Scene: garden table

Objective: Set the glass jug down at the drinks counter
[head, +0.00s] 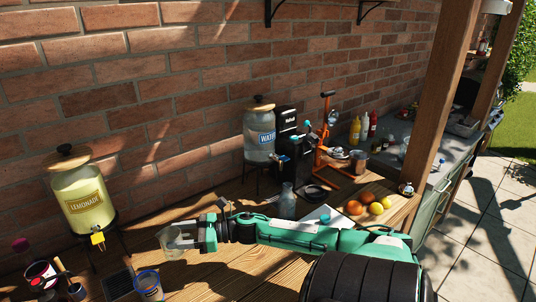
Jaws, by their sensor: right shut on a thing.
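The glass jug (174,243) is a clear vessel near the left end of my right arm, in the head view. My right gripper (195,234) is shut on it from its right side. The jug looks upright and empty, over the front part of the wooden table (240,275). I cannot tell whether its base touches the boards. The lemonade dispenser (82,205) stands on a stand to its left, and the water dispenser (259,138) stands farther back to its right. My left gripper is not in view.
A blue-rimmed glass (148,285) stands just in front of the jug. Dark jars (41,274) stand at the lower left. A clear bottle (287,202) stands behind my right arm, with oranges (354,207) to its right. Bare boards lie between the dispensers.

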